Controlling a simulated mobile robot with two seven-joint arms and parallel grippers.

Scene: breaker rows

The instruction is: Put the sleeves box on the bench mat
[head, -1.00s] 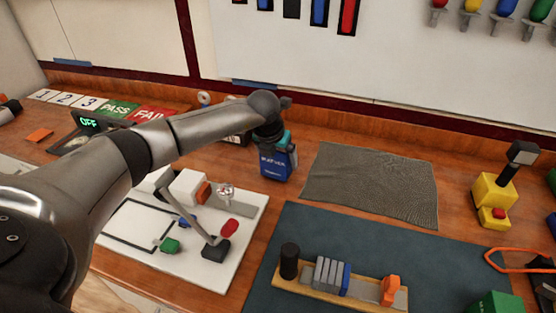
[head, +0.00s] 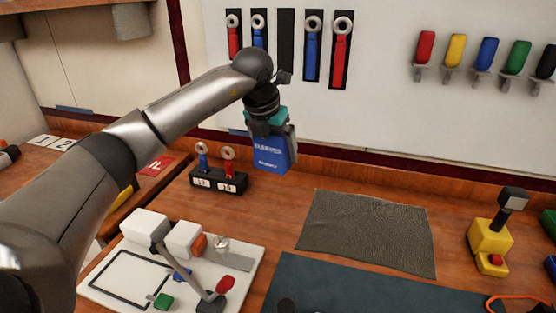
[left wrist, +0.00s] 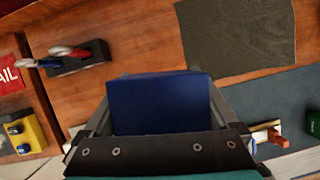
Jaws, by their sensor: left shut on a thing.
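The blue sleeves box (head: 271,153) hangs upright from my left gripper (head: 270,127), which is shut on it. It is held in the air above the back of the bench, left of the grey textured mat (head: 368,232). In the left wrist view the box (left wrist: 160,105) sits between the fingers, with the grey mat (left wrist: 235,35) beyond it. A dark blue-green mat (head: 370,285) lies in front of the grey one. Which of the two is the bench mat I cannot tell. My right gripper is not in view.
A black stand (head: 218,181) with two ringed tools is left of the box. A white board (head: 160,280) with a lever fixture lies at front left. A yellow device (head: 490,242) stands at right. Tools hang on the back wall (head: 385,100). The grey mat is bare.

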